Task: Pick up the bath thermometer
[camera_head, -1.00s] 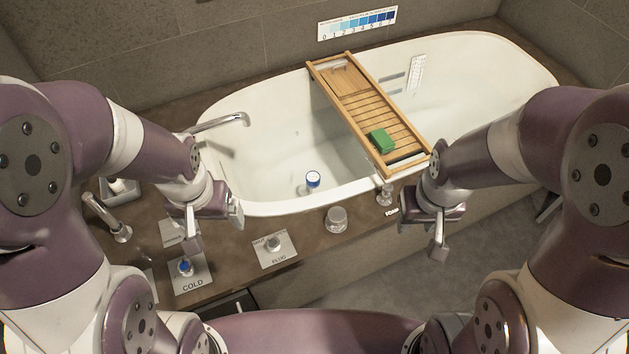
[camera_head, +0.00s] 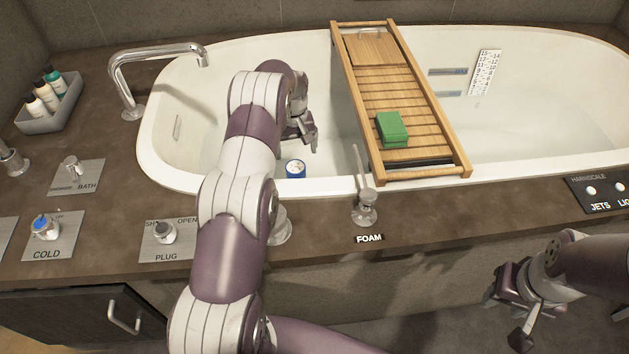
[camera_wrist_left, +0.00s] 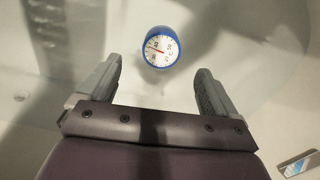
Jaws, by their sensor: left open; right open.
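The bath thermometer (camera_head: 295,169) is a round white dial with a blue rim, in the tub near its front wall. In the left wrist view the thermometer (camera_wrist_left: 161,47) lies ahead of the fingers, roughly centred between them, with a red needle on its dial. My left gripper (camera_head: 308,136) is open over the tub, behind and above the thermometer in the head view. In the left wrist view its two fingers (camera_wrist_left: 157,90) are apart with nothing between them. My right gripper (camera_head: 505,318) is open and empty, low at the right in front of the tub.
A wooden bath tray (camera_head: 437,120) with a green block (camera_head: 392,129) spans the tub right of my left gripper. A foam dispenser (camera_head: 365,206) stands on the front ledge. The faucet (camera_head: 160,52) reaches over the tub's left end. The PLUG and COLD knobs sit at front left.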

